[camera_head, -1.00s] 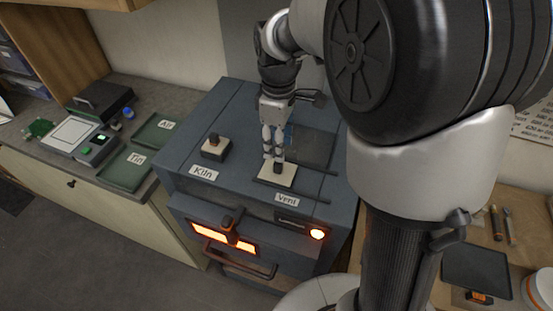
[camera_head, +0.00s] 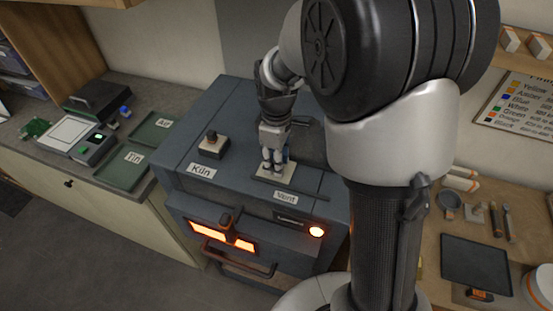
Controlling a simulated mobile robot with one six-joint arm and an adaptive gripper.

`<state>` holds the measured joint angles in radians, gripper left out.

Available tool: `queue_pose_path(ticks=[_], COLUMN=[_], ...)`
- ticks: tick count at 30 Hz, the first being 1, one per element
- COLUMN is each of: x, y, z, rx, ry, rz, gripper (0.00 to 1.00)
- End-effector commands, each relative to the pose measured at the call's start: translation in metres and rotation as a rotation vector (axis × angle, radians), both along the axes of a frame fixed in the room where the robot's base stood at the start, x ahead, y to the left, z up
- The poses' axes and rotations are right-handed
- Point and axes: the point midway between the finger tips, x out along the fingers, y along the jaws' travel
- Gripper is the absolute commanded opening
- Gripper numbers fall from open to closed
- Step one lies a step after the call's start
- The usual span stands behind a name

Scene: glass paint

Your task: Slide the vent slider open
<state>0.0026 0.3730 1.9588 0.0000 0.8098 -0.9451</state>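The vent slider (camera_head: 287,179) shows as a pale plate on top of the dark blue kiln (camera_head: 215,117), behind the "Vent" label (camera_head: 286,197). My gripper (camera_head: 272,171) points down over the plate, with its fingertips low at the plate's middle. The small dark knob of the slider is mostly hidden by the fingers. The fingers look close together around the knob, but I cannot tell whether they grip it.
A second knob on a pale base (camera_head: 211,147) stands left, by the "Kiln" label (camera_head: 208,169). The kiln's front window (camera_head: 208,232) glows orange above a handle (camera_head: 236,259). Green trays (camera_head: 122,168) lie on the left counter. My arm covers the kiln's right side.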

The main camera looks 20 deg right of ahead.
Motion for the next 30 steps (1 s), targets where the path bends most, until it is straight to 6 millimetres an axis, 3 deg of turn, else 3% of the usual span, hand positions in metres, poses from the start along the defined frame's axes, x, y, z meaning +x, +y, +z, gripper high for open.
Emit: queue_pose_path(ticks=[12, 25, 30], x=[0.0, -0.001, -0.017], y=[0.0, -0.001, -0.024], z=[0.0, 0.0, 0.0], rx=[0.0, 0.0, -0.001], ry=[0.0, 0.0, 0.001], rz=[0.0, -0.001, -0.006], gripper=[0.0, 0.0, 0.0])
